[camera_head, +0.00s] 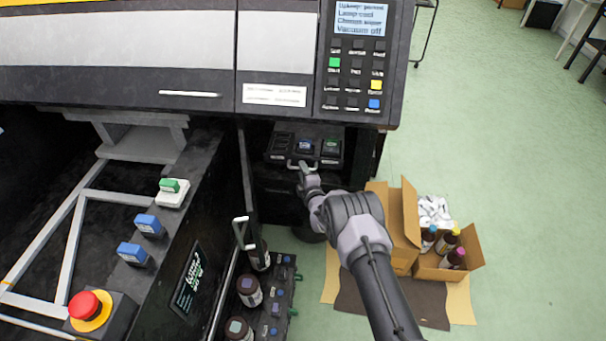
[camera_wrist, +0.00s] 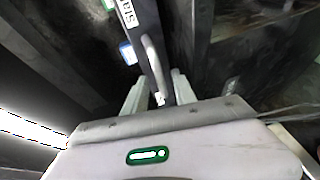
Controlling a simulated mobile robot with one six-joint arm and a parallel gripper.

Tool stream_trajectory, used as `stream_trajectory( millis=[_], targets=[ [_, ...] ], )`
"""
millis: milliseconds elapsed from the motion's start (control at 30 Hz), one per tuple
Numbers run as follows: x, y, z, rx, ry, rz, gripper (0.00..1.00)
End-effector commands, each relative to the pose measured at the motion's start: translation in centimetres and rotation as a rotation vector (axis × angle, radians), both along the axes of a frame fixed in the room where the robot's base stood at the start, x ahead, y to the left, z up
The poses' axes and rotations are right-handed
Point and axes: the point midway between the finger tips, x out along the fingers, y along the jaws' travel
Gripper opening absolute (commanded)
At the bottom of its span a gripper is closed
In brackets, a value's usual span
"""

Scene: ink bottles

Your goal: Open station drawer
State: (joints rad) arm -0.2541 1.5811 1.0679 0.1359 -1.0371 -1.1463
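The station drawer (camera_head: 305,145) is a dark unit below the control panel, with a blue and a green item showing on top. How far it stands out is hard to tell. Its pale metal bar handle (camera_head: 293,164) is at the front, partly hidden by my gripper (camera_head: 306,168). In the wrist view, the handle (camera_wrist: 154,65) reaches down between the fingers of my gripper (camera_wrist: 158,92). The fingers stand apart, with gaps visible beside the bar. A white label (camera_wrist: 126,12) with partly cut-off lettering is on the dark front beside the handle.
A keypad panel (camera_head: 355,78) overhangs the drawer. An open lower door or drawer with a metal handle (camera_head: 240,233) and several dark bottles (camera_head: 249,290) is to the left. A cardboard box (camera_head: 430,265) with bottles stands on the floor at right.

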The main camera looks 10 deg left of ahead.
Motion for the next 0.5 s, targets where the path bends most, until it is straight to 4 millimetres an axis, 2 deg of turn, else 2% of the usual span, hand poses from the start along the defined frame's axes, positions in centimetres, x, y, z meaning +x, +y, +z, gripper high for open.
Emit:
stream_trajectory(
  millis=[67,100,233,267,500],
  targets=[
    [-0.01,-0.01,0.03,0.0,0.0,0.0,0.32],
    [-0.02,-0.01,0.04,0.0,0.0,0.0,0.29],
    [-0.03,-0.02,0.02,0.0,0.0,0.0,0.03],
    [-0.03,-0.02,0.02,0.0,0.0,0.0,0.0],
    [-0.04,-0.04,0.02,0.0,0.0,0.0,0.0]
  ],
)
